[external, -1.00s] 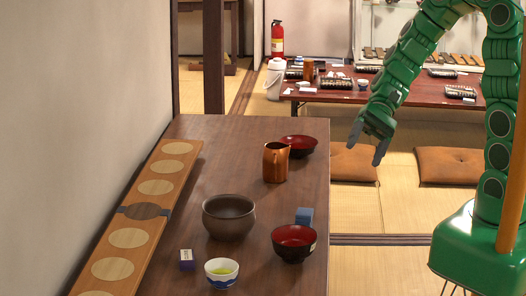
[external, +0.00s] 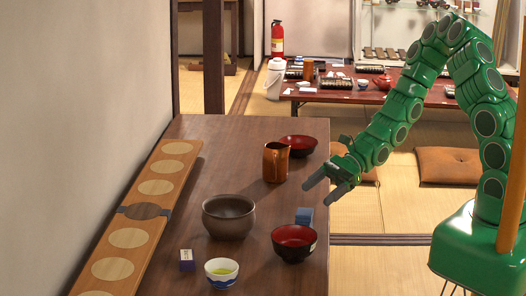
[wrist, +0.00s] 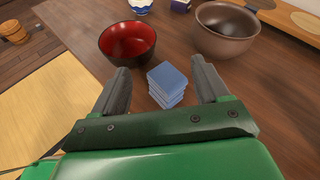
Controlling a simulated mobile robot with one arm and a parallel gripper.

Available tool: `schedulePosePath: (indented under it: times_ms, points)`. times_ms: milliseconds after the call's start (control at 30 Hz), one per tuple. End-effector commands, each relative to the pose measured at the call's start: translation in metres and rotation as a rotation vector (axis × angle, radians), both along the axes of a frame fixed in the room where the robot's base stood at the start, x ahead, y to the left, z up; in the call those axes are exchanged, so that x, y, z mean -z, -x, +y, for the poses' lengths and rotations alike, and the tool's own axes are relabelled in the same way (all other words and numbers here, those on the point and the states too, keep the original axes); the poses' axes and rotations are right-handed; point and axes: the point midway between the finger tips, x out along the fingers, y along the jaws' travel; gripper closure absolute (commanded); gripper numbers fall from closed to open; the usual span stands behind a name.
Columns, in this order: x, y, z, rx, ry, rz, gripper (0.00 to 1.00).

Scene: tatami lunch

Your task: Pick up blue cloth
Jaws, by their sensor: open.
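The blue cloth (external: 304,216) is a small folded stack at the right edge of the dark wooden table (external: 262,160). It stands behind a red-and-black bowl (external: 294,243) in the external view. In the wrist view the cloth (wrist: 167,84) shows as several folded layers between my two fingers. My gripper (external: 324,188) is open and empty, above and behind the cloth near the table's right edge. In the wrist view my gripper (wrist: 160,80) has one finger on each side of the cloth in the picture, apart from it.
A brown bowl (external: 228,216) stands left of the cloth. A copper pitcher (external: 276,163) and another red-black bowl (external: 298,145) stand farther back. The table between pitcher and brown bowl is clear.

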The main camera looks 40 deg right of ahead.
Motion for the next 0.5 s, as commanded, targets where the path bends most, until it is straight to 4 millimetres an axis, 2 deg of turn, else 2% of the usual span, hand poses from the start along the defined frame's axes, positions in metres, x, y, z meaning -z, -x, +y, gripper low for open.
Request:
schedulePosePath:
  times_ms: [33, 200, 500]
  points:
    - [0.012, -0.002, -0.001, 0.027, 0.001, 0.035, 0.26]
    - [0.040, -0.007, -0.006, 0.104, 0.007, 0.126, 0.26]
    - [0.055, -0.010, -0.006, 0.144, 0.012, 0.173, 0.26]
